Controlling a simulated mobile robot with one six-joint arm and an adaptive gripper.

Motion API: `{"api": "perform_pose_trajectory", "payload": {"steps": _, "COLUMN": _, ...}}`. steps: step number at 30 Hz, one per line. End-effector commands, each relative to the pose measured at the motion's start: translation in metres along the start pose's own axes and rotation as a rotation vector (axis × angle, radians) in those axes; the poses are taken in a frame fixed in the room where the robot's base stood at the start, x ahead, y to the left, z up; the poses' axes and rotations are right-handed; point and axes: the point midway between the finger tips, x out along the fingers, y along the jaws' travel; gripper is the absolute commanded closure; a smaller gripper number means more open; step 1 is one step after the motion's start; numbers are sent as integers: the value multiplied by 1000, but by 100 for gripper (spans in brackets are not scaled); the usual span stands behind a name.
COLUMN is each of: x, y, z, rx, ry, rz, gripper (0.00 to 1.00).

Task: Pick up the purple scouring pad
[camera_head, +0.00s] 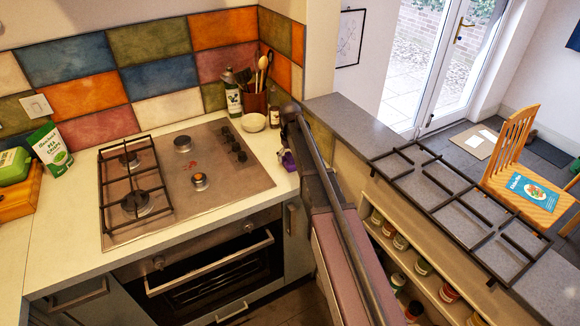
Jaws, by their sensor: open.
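The purple scouring pad (289,161) lies at the right end of the pale worktop, close to its front right corner. Only a small part of it shows, beside my dark arm. My gripper (284,153) is open at the pad, mostly hidden by the arm. I cannot tell whether its fingers touch the pad or stand around it.
A white bowl (253,122), a utensil pot (254,104) and bottles stand behind the pad. The steel hob (190,180) is to the left. A raised grey ledge (345,125) with a loose black pan grate (440,190) borders the right.

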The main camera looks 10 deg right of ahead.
Motion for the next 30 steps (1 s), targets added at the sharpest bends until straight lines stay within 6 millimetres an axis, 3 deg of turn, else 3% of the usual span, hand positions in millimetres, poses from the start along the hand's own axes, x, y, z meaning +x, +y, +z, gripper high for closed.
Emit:
{"api": "perform_pose_trajectory", "payload": {"steps": 9, "x": 21, "y": 0, "z": 0, "rx": 1, "ry": 0, "rz": 0, "gripper": 0}}
{"api": "perform_pose_trajectory", "payload": {"steps": 29, "x": 21, "y": 1, "z": 0, "rx": 2, "ry": 0, "rz": 0, "gripper": 0}}
{"api": "perform_pose_trajectory", "payload": {"steps": 30, "x": 21, "y": 1, "z": 0, "rx": 2, "ry": 0, "rz": 0, "gripper": 9}}
